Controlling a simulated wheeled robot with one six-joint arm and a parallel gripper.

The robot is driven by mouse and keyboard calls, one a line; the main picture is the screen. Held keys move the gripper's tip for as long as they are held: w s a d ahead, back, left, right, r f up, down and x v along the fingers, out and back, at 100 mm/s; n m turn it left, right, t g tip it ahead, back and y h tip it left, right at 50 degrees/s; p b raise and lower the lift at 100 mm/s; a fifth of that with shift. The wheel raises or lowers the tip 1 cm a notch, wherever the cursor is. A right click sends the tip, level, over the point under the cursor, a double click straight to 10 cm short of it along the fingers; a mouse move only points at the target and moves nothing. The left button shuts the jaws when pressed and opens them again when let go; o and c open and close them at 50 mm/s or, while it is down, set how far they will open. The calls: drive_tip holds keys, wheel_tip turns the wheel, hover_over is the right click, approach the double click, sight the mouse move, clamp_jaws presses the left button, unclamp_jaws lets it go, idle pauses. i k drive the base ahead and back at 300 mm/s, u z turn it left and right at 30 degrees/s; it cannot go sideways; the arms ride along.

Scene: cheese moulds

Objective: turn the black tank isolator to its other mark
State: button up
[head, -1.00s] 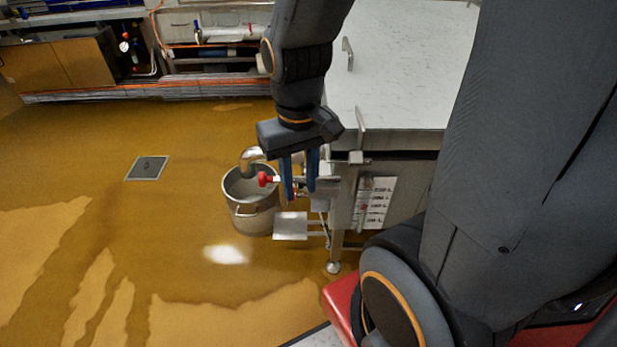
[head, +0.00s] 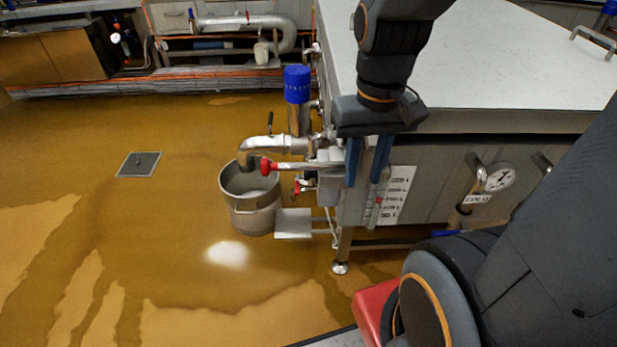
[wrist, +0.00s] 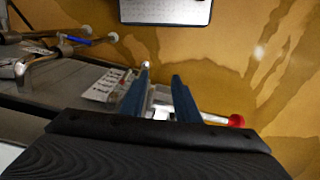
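A small black lever (head: 270,122) stands upright on the steel outlet pipe (head: 275,144). A second black handle (head: 546,161) shows on the tank side beside the gauge. I cannot tell from the pictures which is the isolator, and its marks are too small to read. My gripper (head: 367,182) points down in front of the tank's near corner, right of the outlet pipe. In the wrist view my gripper (wrist: 160,92) has its two blue fingers apart; metal fittings show beyond the gap, and nothing is held.
A red-tipped handle (head: 268,166) sticks out left by the pipe, above a steel bucket (head: 252,218). It also shows in the wrist view (wrist: 236,121). A blue-capped fitting (head: 297,84) rises behind. The tank (head: 480,60) carries a gauge (head: 500,176). Floor at left is clear.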

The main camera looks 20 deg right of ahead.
sight(307, 175)
drive_tip(key=u, duration=2.05)
drive_tip(key=i, duration=1.2)
drive_tip(key=z, duration=2.1)
